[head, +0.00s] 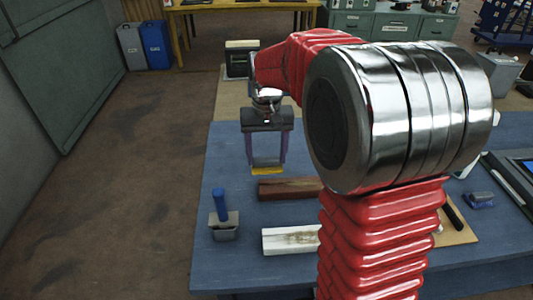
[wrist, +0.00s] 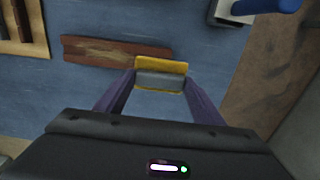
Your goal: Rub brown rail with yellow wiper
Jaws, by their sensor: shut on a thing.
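My gripper (head: 267,161) is shut on the yellow wiper (head: 268,171), pointing down over the blue table. In the wrist view my gripper (wrist: 159,80) holds the wiper by its grey top, and the yellow base (wrist: 160,65) shows along the far edge. The brown rail (head: 288,188) lies flat on the table, just in front and to the right of the wiper in the head view. My arm hides its right end there. In the wrist view the brown rail (wrist: 105,49) shows a lighter worn patch, and the wiper overlaps its right end. I cannot tell the wiper's height above it.
A white rail (head: 290,240) with a brownish stain lies nearer on the table. A grey holder (head: 224,228) with a blue-handled tool (head: 219,203) stands at the left. A blue object (head: 479,200) lies at the right. Bare table shows around the brown rail's left end.

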